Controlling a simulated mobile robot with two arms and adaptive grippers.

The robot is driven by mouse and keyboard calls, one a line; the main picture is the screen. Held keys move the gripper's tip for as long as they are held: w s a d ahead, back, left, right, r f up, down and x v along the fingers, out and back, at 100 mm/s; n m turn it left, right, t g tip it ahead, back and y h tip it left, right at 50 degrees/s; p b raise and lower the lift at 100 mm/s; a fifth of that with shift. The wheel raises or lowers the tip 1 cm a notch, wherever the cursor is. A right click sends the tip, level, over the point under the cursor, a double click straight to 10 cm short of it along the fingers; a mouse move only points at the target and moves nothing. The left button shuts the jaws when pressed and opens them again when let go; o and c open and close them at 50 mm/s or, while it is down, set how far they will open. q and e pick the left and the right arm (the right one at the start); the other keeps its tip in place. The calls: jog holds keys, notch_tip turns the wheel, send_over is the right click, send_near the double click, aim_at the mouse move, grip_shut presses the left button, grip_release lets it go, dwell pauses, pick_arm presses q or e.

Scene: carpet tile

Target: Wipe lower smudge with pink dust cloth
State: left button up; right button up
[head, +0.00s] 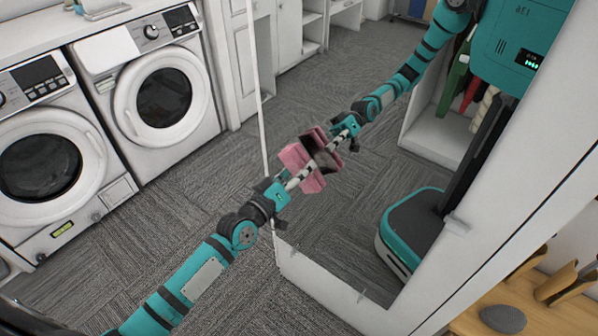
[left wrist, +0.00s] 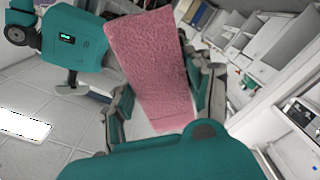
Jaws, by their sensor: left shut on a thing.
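My left gripper (head: 293,182) is shut on the pink dust cloth (head: 297,157), a thick folded block. The cloth is at the face of a tall mirror (head: 330,230), low on its left side; I cannot tell whether it touches the glass. A dark brown patch (head: 327,160) shows just right of the cloth; I cannot tell whether it is the lower smudge or a shaded part of the cloth's reflection. In the left wrist view the cloth (left wrist: 150,60) stands between the fingers and hides much of the mirror. My right gripper is not in view.
The mirror's white frame (head: 325,292) runs along its bottom. It reflects my own arm and body. Two white washing machines (head: 160,95) stand at the left. A wooden surface (head: 475,325) with brushes (head: 560,282) and a grey oval item (head: 503,318) is at the lower right. Grey carpet between is clear.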

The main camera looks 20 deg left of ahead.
pick_arm(q)
jog(key=shift+w+d, duration=0.15)
jog(key=shift+w, duration=0.2)
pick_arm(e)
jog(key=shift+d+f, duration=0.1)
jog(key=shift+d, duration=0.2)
pick_arm(q)
jog(key=shift+w+d, duration=0.2)
jog(key=shift+w, duration=0.4)
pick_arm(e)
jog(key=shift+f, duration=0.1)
